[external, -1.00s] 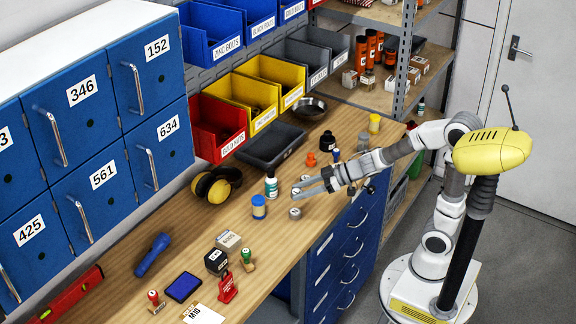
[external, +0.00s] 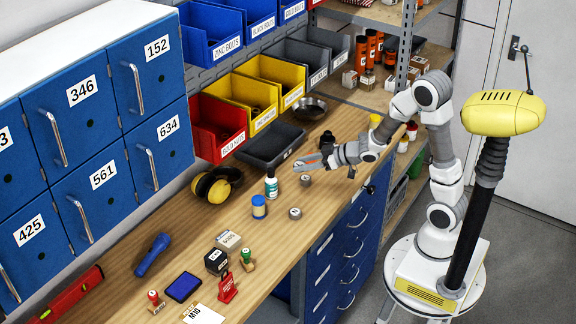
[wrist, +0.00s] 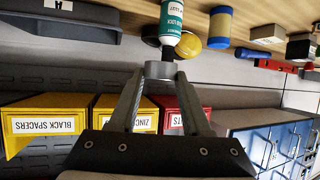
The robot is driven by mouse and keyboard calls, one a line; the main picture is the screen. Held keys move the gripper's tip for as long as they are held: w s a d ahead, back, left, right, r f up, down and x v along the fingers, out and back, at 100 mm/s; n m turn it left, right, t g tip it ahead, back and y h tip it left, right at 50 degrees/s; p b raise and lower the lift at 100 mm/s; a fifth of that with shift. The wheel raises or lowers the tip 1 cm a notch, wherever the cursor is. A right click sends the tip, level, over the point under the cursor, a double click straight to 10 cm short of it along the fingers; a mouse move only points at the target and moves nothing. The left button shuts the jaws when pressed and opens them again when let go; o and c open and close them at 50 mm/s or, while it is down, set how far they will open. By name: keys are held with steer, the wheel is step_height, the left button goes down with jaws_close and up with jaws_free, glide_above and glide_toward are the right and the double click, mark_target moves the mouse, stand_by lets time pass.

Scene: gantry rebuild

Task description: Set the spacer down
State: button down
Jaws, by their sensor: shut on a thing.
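My gripper (external: 303,164) is over the workbench, its fingers pointing left. In the wrist view, my gripper (wrist: 160,79) is shut on a short grey spacer (wrist: 159,70), held at the fingertips. In the external view the held spacer (external: 298,166) is small and partly hidden by the fingers. It appears to be above the bench, but the exact height cannot be told. A similar grey round piece (external: 305,180) shows just below the fingers, and another (external: 295,213) stands nearer the bench's front edge.
A white-and-teal bottle (external: 271,187) and a blue-and-yellow container (external: 259,207) stand left of the gripper. Black-and-yellow ear defenders (external: 217,186) and a dark tray (external: 271,146) lie farther back. Stamps and a blue pad (external: 183,288) occupy the nearer bench. Bare wood shows between them.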

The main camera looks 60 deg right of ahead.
step_height(320, 180, up, 16)
steer(key=p, duration=1.5)
steer(key=shift+m+h, duration=0.8)
steer(key=shift+h, duration=0.1)
steer(key=f+b, duration=0.1)
steer(key=f, duration=0.2)
steer(key=w+f+b, duration=0.1)
steer(key=f, duration=0.2)
steer(key=w+a+f+b, duration=0.1)
steer(key=f, duration=0.2)
steer(key=shift+m+t+h, duration=0.3)
steer(key=shift+m+h, duration=0.5)
steer(key=shift+h, duration=0.1)
steer(key=f, duration=0.2)
steer(key=f+b, duration=0.1)
steer(key=f, duration=0.3)
steer(key=shift+w+d+f+b, duration=0.15)
steer(key=shift+d+f+b, duration=0.1)
steer(key=shift+d+b, duration=0.1)
steer(key=shift+d+f, duration=0.15)
steer(key=shift+f, duration=0.1)
